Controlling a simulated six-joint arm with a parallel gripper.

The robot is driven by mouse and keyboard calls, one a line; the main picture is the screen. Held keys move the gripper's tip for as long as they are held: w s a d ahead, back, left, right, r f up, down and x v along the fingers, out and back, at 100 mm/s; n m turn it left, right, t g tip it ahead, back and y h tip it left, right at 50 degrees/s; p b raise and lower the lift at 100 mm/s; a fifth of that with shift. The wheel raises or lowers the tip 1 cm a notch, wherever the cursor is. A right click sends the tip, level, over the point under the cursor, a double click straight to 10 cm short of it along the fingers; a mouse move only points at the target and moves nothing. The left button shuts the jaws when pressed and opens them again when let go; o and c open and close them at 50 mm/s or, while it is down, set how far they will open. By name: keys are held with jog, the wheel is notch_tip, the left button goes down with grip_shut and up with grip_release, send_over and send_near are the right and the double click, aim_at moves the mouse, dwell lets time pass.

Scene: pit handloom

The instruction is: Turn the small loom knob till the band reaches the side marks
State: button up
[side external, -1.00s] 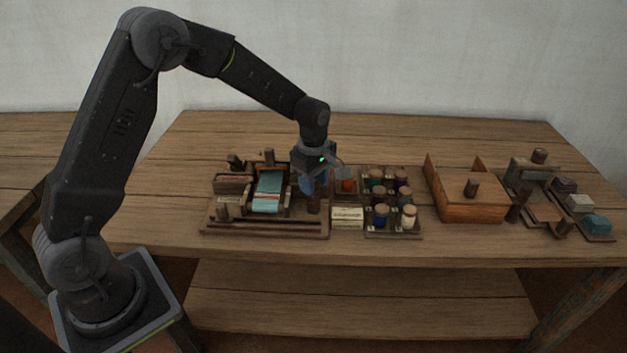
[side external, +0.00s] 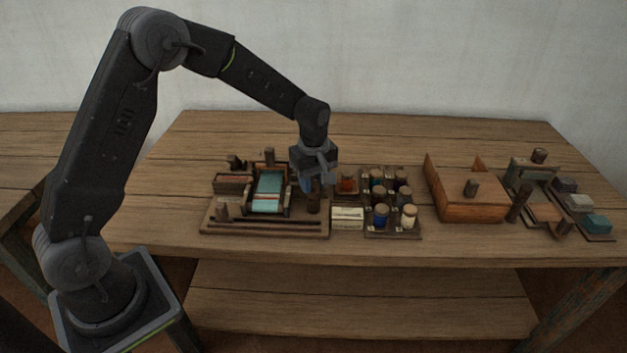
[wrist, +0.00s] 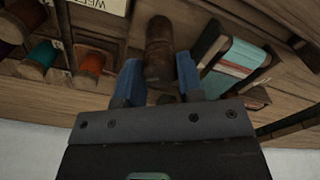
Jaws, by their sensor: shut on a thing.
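The small loom (side external: 222,228) stands on the table below my wrist. The side marks are too small to make out. The brown wooden knob (wrist: 158,48) stands between the blue fingers of my gripper (wrist: 158,72) in the wrist view. My gripper (side external: 307,186) is shut on the knob, at the loom's right side in the side view.
Farther right stand an orange-brown wooden box (side external: 470,208) and a small wooden stand with blocks (side external: 597,224). The table is clear behind the loom.

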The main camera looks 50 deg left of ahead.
aim_at(314, 181)
jog(key=shift+m, duration=2.2)
jog(key=o, duration=0.9)
jog(key=shift+r, duration=6.95)
